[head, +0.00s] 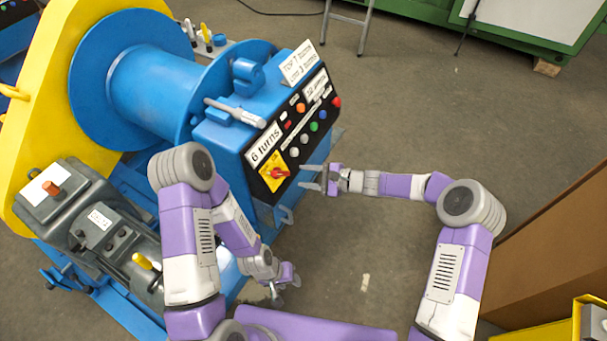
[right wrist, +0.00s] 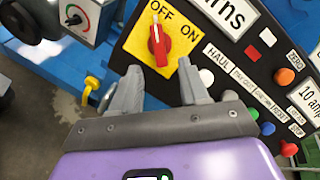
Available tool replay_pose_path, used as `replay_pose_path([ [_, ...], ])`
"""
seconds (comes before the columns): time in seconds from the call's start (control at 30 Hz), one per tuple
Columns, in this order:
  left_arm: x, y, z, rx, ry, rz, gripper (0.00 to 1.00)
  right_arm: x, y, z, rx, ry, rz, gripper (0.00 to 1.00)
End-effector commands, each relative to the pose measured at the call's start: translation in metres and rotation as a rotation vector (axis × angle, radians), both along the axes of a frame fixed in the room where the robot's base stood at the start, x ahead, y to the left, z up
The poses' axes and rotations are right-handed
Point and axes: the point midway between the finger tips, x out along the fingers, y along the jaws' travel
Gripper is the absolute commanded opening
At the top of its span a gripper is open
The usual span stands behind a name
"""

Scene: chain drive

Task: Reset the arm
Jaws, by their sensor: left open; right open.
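My right gripper (head: 308,177) is open and empty in front of the control panel's lower end. In the right wrist view its two fingers (right wrist: 160,78) stand apart, just short of the red rotary switch (right wrist: 159,46) on its yellow plate. The switch handle lines up with the OFF mark; I see no finger touching it. In the head view the switch (head: 275,173) sits left of the gripper. My left gripper (head: 285,293) hangs low near the machine's blue base, open; I see nothing in it.
The blue winch drum (head: 150,85) and yellow guard (head: 45,120) are on the left. The black panel (head: 305,118) carries several coloured buttons. A brown board (head: 550,255) and a yellow box (head: 540,332) stand at the right. Grey floor (head: 420,100) is open beyond my right arm.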

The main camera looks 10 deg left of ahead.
Motion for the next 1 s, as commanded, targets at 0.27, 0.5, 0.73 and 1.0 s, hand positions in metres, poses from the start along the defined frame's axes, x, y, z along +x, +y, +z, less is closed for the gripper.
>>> replay_pose_path([
  [0.27,0.000,0.000,0.000,0.000,0.000,0.000,0.43,0.000,0.000,0.000,0.000,0.000,0.000,0.45],
  [0.5,0.000,0.000,0.005,0.000,0.000,0.000,0.43,-0.018,-0.006,-0.018,-0.082,0.011,0.031,0.45],
  [0.73,0.000,0.000,0.028,0.000,0.000,0.000,0.43,-0.123,-0.071,-0.099,-0.526,-0.006,0.222,0.45],
  [1.0,0.000,0.000,0.056,0.000,0.000,0.000,0.43,-0.240,-0.165,-0.121,-0.902,-0.249,0.490,0.45],
])
